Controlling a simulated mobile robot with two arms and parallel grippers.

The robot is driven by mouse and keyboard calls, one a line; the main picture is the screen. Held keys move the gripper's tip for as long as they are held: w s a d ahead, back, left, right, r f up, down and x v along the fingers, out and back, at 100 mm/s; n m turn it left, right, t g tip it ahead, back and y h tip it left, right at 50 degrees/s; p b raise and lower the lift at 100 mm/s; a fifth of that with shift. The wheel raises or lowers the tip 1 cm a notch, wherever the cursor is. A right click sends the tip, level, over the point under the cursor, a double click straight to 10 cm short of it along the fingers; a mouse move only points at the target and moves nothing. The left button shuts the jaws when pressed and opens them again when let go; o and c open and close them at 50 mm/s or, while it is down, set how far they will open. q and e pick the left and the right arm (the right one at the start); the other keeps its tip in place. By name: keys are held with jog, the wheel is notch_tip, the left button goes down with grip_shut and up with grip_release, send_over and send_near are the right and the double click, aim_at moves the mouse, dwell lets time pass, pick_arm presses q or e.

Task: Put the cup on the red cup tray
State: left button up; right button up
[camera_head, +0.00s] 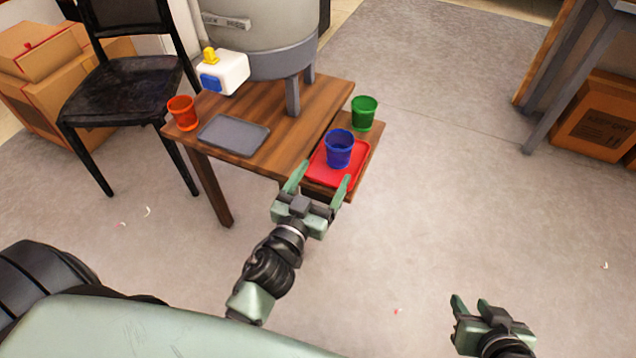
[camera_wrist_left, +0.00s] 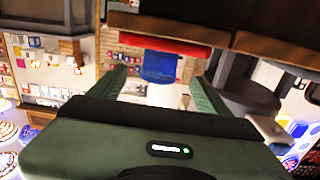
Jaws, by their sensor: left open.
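A blue cup (camera_head: 339,148) stands upright on the red cup tray (camera_head: 322,178), which lies on a low side shelf of the wooden table. My left gripper (camera_head: 318,186) is open and empty at the near edge of the tray, its fingers pointing toward the cup. In the left wrist view, which is upside down, the blue cup (camera_wrist_left: 160,67) shows between the open fingers (camera_wrist_left: 160,88), some way beyond them, with the red tray (camera_wrist_left: 178,47) against its base. My right gripper (camera_head: 470,303) is empty over the floor at lower right, its fingers apart.
A green cup (camera_head: 364,112) stands behind the tray on the shelf. On the table (camera_head: 268,152) are an orange-red cup (camera_head: 183,113), a grey tray (camera_head: 233,135), a white block with coloured parts (camera_head: 222,72) and a large grey container (camera_head: 270,35). A black chair (camera_head: 130,90) stands left.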

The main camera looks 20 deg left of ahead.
pick_arm(q)
jog(key=s+a+f+n+g+y, duration=0.2)
jog(key=s+a+g+y, duration=0.1)
jog(key=s+a+g, duration=0.15)
jog(key=s+d+f+m+g+h, duration=0.3)
jog(key=s+d+m+g+h, duration=0.1)
jog(key=s, duration=0.4)
jog(key=shift+s+d+g, duration=0.2)
jog(key=shift+s+g, duration=0.15)
jog(key=shift+g, duration=0.1)
pick_arm(e)
jog(key=shift+w+a+r, duration=0.1)
jog(key=shift+w+r, duration=0.15)
jog(key=shift+w, duration=0.1)
